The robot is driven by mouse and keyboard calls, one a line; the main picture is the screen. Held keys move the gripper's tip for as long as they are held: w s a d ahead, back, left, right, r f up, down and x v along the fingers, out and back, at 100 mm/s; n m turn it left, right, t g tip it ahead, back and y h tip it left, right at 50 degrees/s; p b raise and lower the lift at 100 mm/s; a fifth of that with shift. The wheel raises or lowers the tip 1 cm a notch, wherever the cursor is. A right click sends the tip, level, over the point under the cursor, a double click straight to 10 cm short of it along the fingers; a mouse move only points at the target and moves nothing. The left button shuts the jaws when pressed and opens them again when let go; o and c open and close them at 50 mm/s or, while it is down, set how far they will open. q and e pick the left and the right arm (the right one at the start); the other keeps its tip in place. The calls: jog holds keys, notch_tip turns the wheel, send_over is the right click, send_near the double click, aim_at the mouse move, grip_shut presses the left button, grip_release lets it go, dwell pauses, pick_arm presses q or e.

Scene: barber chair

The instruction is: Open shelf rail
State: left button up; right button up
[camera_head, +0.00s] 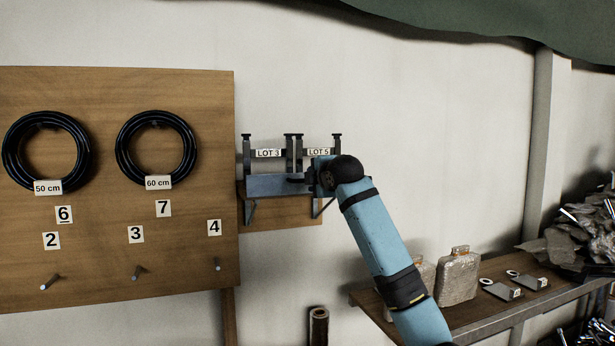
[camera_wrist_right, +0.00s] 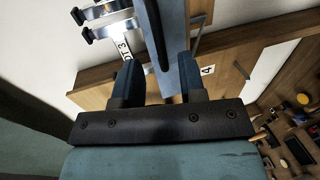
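The small wall shelf (camera_head: 283,190) has a blue-grey rail (camera_head: 270,185) across its front, with LOT 3 (camera_head: 268,153) and LOT 5 (camera_head: 318,152) labels behind it. My right arm reaches in from the lower right. Its gripper (camera_head: 312,180) is at the shelf's right end, mostly hidden behind my wrist. In the right wrist view, the two dark fingers (camera_wrist_right: 160,80) stand apart. The blue-grey rail (camera_wrist_right: 152,30) reaches toward the gap between them; I cannot tell whether they touch it. My left gripper is not in view.
A wooden board (camera_head: 100,240) with two black coils (camera_head: 157,118) and several pegs is left of the shelf. A lower workbench (camera_head: 470,315) at right holds jugs (camera_head: 459,278) and metal tags (camera_head: 503,291). Rubble (camera_head: 580,240) lies at far right. The wall above the shelf is clear.

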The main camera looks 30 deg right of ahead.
jog(key=shift+p+x, duration=0.75)
jog(key=shift+x, duration=2.25)
grip_shut()
